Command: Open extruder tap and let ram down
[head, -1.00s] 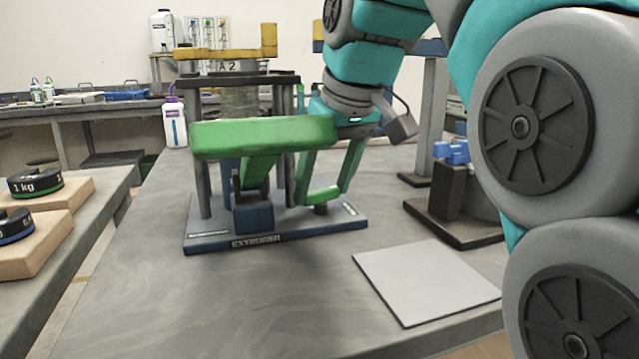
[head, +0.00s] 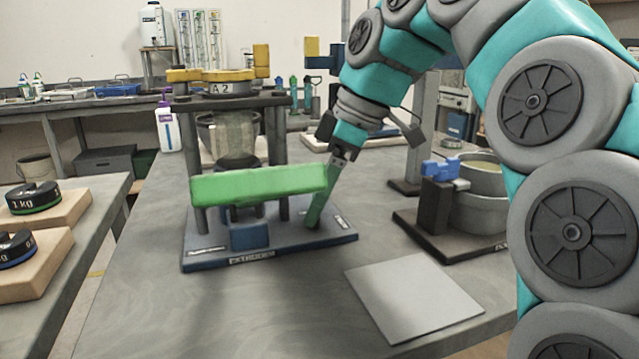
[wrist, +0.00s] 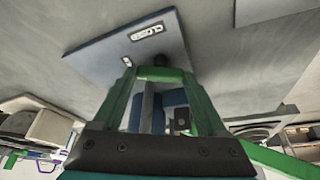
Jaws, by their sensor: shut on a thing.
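The extruder has a blue base (head: 335,238), dark posts (head: 271,140), a clear cylinder (head: 236,138) and a yellow top piece (head: 210,75) above a dark plate. A wide green bar (head: 258,184) lies level across its front, above a blue block (head: 250,236). My gripper (head: 316,221) reaches down to the base's right side, its green fingers nearly side-on to the head camera. In the wrist view the fingers are apart, with a short green crosspiece, seemingly the tap handle (wrist: 165,76), between their tips. A dark stem (wrist: 160,61) shows beyond it. The exact contact is hard to make out.
A light square plate (head: 413,297) lies at the table's front right. A dark stand with a grey pot (head: 482,205) and blue clamp (head: 440,168) is on the right. Weights on wooden blocks (head: 40,210) sit on the left table.

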